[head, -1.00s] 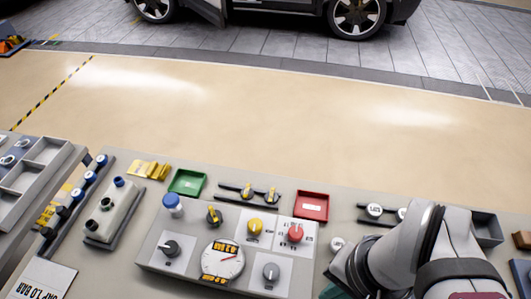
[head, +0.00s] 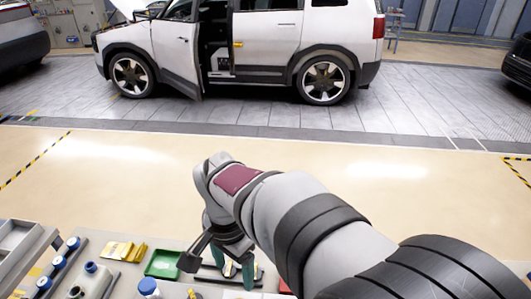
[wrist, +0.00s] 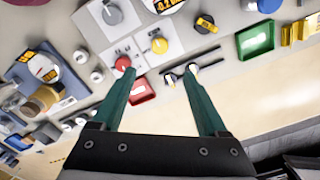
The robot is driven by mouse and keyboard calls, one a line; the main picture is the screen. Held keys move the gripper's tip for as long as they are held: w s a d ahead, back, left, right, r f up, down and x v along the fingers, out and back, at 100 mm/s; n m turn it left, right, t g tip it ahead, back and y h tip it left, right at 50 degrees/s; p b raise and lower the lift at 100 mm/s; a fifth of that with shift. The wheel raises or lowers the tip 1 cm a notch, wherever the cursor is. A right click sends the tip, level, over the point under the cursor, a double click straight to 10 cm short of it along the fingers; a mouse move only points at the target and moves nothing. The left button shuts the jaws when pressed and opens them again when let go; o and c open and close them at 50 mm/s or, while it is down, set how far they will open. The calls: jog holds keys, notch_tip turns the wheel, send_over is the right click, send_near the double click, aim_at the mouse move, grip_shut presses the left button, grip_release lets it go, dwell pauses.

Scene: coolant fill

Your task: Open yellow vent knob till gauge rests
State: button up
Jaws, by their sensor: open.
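In the wrist view the yellow vent knob (wrist: 159,45) sits on a white plate of the grey panel, just beyond my gripper (wrist: 159,70). My two green fingers are apart and empty, with the knob roughly between their lines. The left fingertip overlaps or lies very near the red knob (wrist: 122,63); I cannot tell if they touch. The gauge (wrist: 172,5) is cut off by the top edge, so its needle cannot be read. In the head view my gripper (head: 234,268) points down over the panel; the yellow knob is not visible there.
A grey knob (wrist: 112,16) and a black-and-yellow knob (wrist: 206,24) flank the yellow one. A red tray (wrist: 142,90) and a green tray (wrist: 255,40) lie close by. A blue-capped bottle (head: 148,287) stands on the panel. A white car (head: 240,45) is far behind.

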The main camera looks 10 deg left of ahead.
notch_tip(320, 180, down, 15)
jog(key=shift+f, duration=0.2)
grip_shut()
dwell(0.3)
